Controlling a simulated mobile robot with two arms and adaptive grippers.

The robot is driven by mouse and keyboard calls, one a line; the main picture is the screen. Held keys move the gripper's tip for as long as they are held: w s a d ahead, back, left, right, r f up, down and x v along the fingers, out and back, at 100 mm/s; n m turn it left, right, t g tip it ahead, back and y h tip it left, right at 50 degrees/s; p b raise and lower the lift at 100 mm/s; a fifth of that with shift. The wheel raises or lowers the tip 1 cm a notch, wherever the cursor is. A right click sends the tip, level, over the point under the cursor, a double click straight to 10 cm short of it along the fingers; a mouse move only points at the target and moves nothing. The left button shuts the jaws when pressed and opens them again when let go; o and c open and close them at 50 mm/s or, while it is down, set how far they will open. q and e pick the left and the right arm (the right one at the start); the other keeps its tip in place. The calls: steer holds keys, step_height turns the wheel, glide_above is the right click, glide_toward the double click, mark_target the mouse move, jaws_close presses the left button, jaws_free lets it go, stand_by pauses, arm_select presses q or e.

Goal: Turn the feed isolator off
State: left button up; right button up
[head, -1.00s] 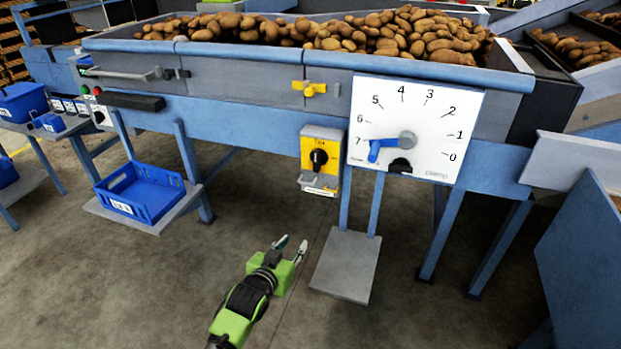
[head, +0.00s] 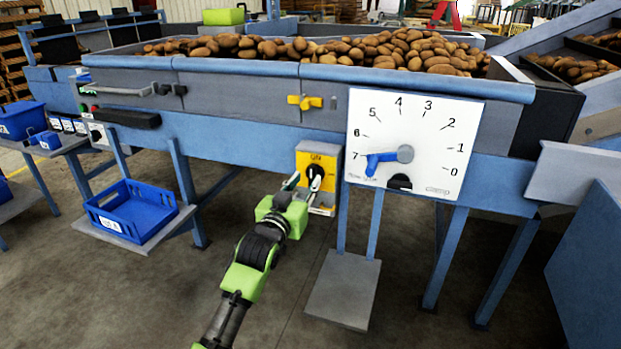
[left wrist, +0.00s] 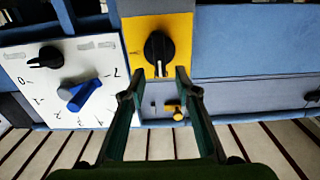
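The feed isolator is a yellow plate (head: 306,160) with a black rotary knob (head: 315,171) on the machine's blue front. In the left wrist view, which looks upside down, the yellow plate (left wrist: 182,30) and black knob (left wrist: 158,46) are near the top centre. The knob's grip stands roughly upright, with a pale mark at its lower end in that view. My left gripper (head: 304,183) is open, just in front of the isolator, and partly covers it. Its spread fingers (left wrist: 158,84) show below the knob in the wrist view; contact is not visible. My right gripper is not in view.
A white dial panel (head: 424,120) with a blue pointer (head: 380,162) near 7 is right of the isolator. A yellow valve handle (head: 304,102) is above. A blue crate (head: 110,222) stands lower left, and a grey plate (head: 343,290) is below the dial.

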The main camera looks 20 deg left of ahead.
mark_target(311, 174)
arm_select(q)
steer(key=shift+w+d+b, duration=0.1)
steer(key=shift+w+b, duration=0.25)
steer(key=shift+w, duration=1.9)
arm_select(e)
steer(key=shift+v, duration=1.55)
arm_select(q)
jaws_close()
